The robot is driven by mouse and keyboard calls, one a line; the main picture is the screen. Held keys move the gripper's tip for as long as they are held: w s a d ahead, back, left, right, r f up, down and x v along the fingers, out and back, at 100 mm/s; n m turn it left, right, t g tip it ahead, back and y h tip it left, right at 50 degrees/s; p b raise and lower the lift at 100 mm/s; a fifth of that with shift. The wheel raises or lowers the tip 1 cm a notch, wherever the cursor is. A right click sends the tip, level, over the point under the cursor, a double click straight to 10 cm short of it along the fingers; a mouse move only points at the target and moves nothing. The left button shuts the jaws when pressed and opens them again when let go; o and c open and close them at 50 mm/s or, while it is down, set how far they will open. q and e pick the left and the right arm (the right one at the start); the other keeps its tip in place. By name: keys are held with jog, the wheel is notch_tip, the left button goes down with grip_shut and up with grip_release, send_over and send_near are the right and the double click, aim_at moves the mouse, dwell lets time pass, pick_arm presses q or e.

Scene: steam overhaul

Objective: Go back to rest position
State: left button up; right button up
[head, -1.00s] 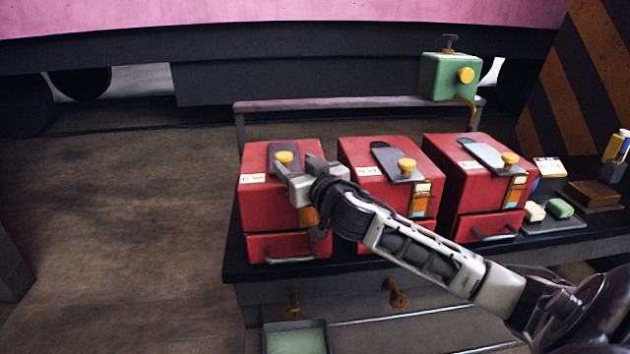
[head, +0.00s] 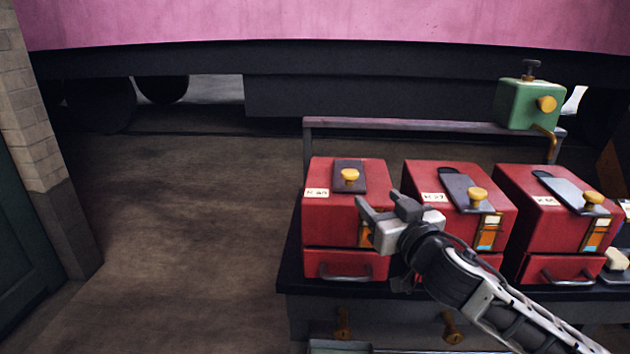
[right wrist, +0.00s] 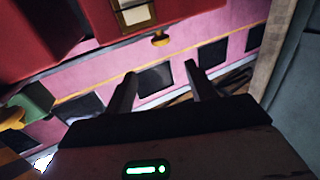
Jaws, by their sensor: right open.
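My right gripper (head: 376,222) is open and empty in the head view. It is in front of the left red box (head: 330,215) and left of the middle red box (head: 432,185). I cannot tell whether it touches either. In the right wrist view its two fingers (right wrist: 160,90) stand apart with nothing between them. My right arm comes in from the lower right. My left gripper does not show in either view.
A green box (head: 520,105) sits on the rail (head: 400,125) behind. Open floor (head: 190,220) lies left. A brick wall (head: 28,110) stands far left.

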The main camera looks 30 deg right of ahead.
jog(key=s+a+f+n+g+y+p, duration=0.1)
jog(key=s+a+f+g+y+p, duration=0.1)
jog(key=s+a+f+p, duration=0.25)
jog(key=s+a+f+n+g+y+p, duration=0.1)
jog(key=s+a+f+g, duration=0.15)
jog(key=a+f, duration=0.4)
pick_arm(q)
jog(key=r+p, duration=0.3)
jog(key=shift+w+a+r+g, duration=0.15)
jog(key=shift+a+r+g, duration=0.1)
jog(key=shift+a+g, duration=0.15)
pick_arm(e)
jog(key=s+a+f+n+g+y, duration=0.2)
jog(key=s+a+f, duration=0.4)
jog(key=s+a, duration=0.5)
jog(key=shift+a+f+g+y, duration=0.2)
jog(key=shift+g+y, duration=0.15)
jog(key=shift+y, duration=0.25)
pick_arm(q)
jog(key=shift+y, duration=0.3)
pick_arm(e)
jog(key=shift+d, duration=0.1)
